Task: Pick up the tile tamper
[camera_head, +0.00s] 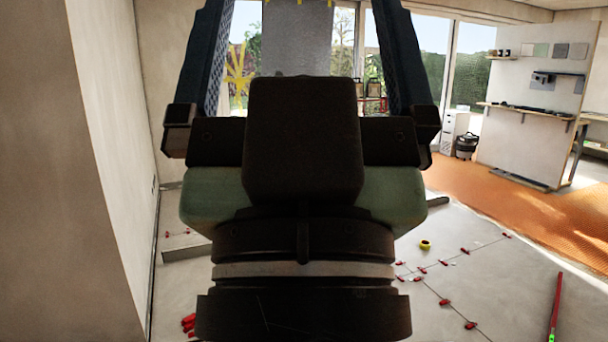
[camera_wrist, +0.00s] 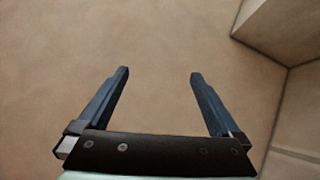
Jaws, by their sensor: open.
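My gripper (camera_wrist: 158,73) is open and empty, with its two dark blue fingers well apart in the wrist view. Only a plain beige surface shows between and beyond the fingers. In the head view my gripper (camera_head: 302,20) fills the middle, raised and pointing away towards the windows. I cannot make out a tile tamper in either view; the gripper and wrist hide much of the room's centre.
A pale wall (camera_head: 105,150) stands close on the left. The tiled floor (camera_head: 480,290) at right has several red clips, a yellow ring (camera_head: 425,245) and a long red bar (camera_head: 555,308). An orange floor area (camera_head: 520,205), a shelf panel (camera_head: 525,140) and a dark bucket (camera_head: 466,145) lie farther back.

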